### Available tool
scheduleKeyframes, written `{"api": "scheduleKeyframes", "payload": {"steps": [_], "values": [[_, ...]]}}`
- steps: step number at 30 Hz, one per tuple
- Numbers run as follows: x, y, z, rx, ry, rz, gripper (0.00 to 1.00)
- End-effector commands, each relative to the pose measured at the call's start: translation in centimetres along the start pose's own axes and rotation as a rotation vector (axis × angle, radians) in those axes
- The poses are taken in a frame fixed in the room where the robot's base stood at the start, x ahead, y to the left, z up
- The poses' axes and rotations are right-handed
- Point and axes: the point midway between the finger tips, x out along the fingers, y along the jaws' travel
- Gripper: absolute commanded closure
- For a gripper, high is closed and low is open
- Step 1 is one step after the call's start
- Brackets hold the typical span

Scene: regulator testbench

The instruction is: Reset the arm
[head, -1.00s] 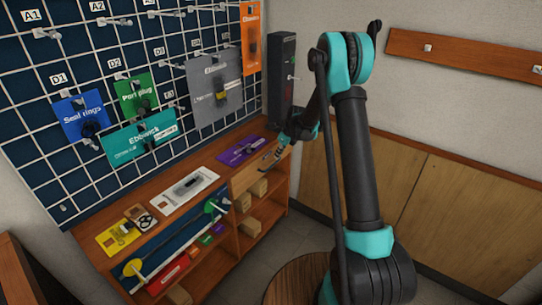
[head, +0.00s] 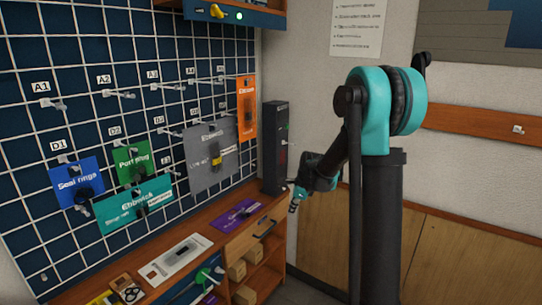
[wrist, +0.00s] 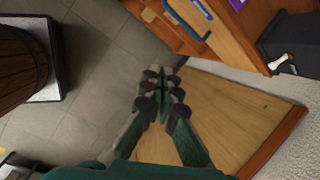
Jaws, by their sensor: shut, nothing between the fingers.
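My gripper (head: 294,203) hangs from my black and teal arm in the head view, to the right of the wooden bench and in front of the wood-panelled wall. In the wrist view my gripper (wrist: 160,80) has its fingers together, with nothing between them. It is over the floor and the wood panel and touches nothing that I can see.
A dark upright unit (head: 275,150) stands at the bench's far end. A pegboard (head: 50,120) with hanging packets is at left. A barrel-like wooden thing (wrist: 22,65) stands in the wrist view.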

Motion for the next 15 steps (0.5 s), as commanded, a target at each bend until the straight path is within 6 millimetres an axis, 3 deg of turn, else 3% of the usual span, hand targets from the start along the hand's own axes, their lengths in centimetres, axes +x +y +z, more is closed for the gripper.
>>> {"api": "scheduleKeyframes", "payload": {"steps": [6, 15], "values": [[-4.4, 6.8, -3.4, -0.431, 0.06, -0.027, 1.0], [-7.8, 17.0, -8.2, -1.039, 0.163, -0.016, 1.0]]}}
